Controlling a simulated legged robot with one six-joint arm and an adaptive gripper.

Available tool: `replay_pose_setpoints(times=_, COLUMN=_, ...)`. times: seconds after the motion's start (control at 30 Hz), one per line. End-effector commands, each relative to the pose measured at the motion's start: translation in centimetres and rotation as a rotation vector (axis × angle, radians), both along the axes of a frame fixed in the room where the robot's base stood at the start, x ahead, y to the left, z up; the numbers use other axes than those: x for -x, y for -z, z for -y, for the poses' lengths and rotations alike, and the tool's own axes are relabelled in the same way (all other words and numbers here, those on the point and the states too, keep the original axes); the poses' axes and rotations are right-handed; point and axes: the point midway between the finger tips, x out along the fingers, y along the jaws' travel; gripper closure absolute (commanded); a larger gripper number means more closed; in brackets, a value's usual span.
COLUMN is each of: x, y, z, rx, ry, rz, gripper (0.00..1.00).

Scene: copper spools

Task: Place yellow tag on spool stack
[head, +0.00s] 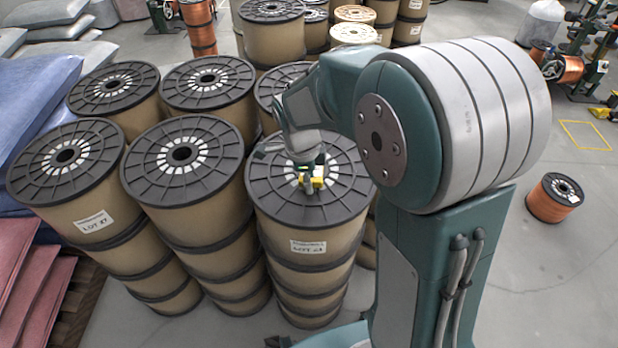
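The front right spool stack (308,280) has tan sides, black flanges and a white label on its top spool. My gripper (308,187) points down over the middle of that stack's black top flange. A small yellow piece (318,183), which looks like the yellow tag, shows right at my fingertips. The fingers are small and dark here, and I cannot tell whether they are closed on it or whether it touches the flange. My wrist hides part of the flange and its centre hole.
More spool stacks stand close by: front middle (190,215), front left (85,225) and a row behind. A copper spool (554,198) sits on open floor at right.

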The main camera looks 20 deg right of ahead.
Motion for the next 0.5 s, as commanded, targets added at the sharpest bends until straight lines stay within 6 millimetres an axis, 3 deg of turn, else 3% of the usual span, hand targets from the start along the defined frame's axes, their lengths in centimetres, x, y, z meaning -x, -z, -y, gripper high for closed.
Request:
replay_pose_setpoints(times=0.37, x=0.0, y=-0.2, z=0.0, rx=0.0, ry=0.0, rz=0.0, gripper=0.44)
replay_pose_setpoints(times=0.5, x=-0.1, y=-1.7, z=-0.2, rx=0.0, ry=-0.001, rz=0.005, gripper=0.44)
